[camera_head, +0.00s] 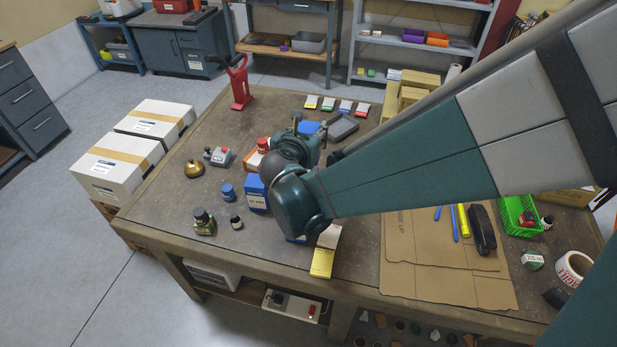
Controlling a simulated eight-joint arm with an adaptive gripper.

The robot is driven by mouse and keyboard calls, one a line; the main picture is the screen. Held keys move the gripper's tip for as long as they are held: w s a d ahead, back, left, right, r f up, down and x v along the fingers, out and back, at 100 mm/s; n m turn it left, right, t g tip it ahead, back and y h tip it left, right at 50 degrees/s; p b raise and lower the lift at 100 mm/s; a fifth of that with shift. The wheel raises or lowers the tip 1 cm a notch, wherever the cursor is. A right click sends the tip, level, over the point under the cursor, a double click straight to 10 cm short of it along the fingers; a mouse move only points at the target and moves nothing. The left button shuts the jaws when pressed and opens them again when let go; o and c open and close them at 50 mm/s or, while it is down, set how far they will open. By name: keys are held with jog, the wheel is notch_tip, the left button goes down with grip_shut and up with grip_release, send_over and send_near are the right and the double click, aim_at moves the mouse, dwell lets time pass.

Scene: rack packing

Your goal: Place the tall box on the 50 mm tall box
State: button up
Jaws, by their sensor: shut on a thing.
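My gripper (310,130) is at the far end of my wrist, over the middle of the table. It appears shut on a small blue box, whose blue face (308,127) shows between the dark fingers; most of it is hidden. I cannot tell how high it is held. A blue box with white print (256,194) stands upright left of my wrist. A white and orange box (253,160) is behind it, partly covered by my wrist. A yellow and white box (323,260) is at the front edge, partly hidden by my arm. I cannot tell which box is 50 mm tall.
A green basket (517,214) is at right.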

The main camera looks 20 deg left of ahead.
jog(key=d+f+p+v, duration=0.1)
jog(key=v, duration=1.8)
jog(key=shift+s+p, duration=0.35)
jog(key=shift+p, duration=0.05)
jog(key=shift+r, duration=0.1)
jog(key=shift+f+b, duration=0.85)
jog(key=shift+f, duration=2.05)
jog(key=shift+f+b, duration=0.6)
jog(key=shift+f, duration=1.5)
jog(key=shift+f, duration=0.15)
